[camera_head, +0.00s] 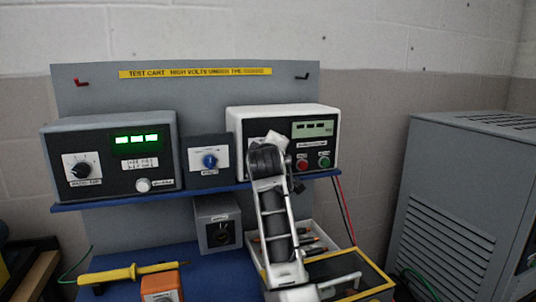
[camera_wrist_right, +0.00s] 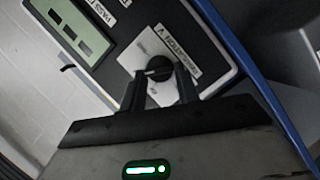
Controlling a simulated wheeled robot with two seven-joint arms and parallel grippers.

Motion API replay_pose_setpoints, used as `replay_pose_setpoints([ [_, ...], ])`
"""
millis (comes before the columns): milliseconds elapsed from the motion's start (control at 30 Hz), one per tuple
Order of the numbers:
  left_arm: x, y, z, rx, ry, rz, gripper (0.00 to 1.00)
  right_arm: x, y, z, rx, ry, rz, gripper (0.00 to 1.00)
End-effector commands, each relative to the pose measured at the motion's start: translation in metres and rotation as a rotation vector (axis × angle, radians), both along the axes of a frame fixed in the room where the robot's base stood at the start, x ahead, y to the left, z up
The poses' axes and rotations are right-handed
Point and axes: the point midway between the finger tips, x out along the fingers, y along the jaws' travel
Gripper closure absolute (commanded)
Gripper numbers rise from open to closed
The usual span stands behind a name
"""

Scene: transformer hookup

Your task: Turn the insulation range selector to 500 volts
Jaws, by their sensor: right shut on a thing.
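The white-cased tester (camera_head: 285,111) stands at the right of the blue shelf, with a pale display (camera_head: 312,129). The range selector is hidden behind my right gripper (camera_head: 268,152) in the head view. In the right wrist view the selector is a dark round knob (camera_wrist_right: 158,68) on a white plate (camera_wrist_right: 150,46) with a printed label. My right gripper (camera_wrist_right: 160,82) has one finger on each side of the knob and is shut on it. The scale marks are too small to read, so I cannot tell the selected voltage. My left gripper is not in view.
A grey unit (camera_head: 108,123) with a green display and a small box with a blue knob (camera_head: 210,160) stand left of the tester. Red (camera_head: 302,164) and green (camera_head: 324,161) buttons sit right of my gripper. Below are a yellow probe (camera_head: 135,272) and a tray (camera_head: 372,276).

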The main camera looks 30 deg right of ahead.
Motion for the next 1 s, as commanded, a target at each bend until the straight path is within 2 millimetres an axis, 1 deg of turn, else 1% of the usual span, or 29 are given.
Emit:
replay_pose_setpoints([
  [133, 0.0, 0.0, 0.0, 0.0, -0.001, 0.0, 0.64, 0.0, 0.0, -0.001, 0.001, 0.003, 0.001, 0.91],
  [167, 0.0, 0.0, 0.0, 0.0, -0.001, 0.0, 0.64, 0.0, 0.0, -0.001, 0.001, 0.003, 0.001, 0.6],
  [200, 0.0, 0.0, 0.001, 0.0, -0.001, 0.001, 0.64, 0.0, 0.0, -0.001, 0.001, 0.003, 0.001, 0.49],
  [233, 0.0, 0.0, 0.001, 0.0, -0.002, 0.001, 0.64, 0.0, 0.0, -0.001, 0.0, 0.002, 0.0, 0.47],
  [533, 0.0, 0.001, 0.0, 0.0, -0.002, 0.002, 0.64, -0.001, 0.001, 0.0, -0.002, 0.001, 0.0, 0.47],
  [667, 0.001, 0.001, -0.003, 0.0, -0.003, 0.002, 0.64, -0.01, 0.008, 0.001, -0.002, 0.0, 0.001, 0.47],
  [767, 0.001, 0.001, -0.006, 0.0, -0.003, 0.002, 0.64, -0.025, 0.017, 0.003, -0.001, -0.002, 0.002, 0.47],
  [1000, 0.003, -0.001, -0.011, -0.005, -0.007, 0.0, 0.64, -0.074, 0.049, 0.015, 0.0, -0.002, 0.003, 0.47],
])
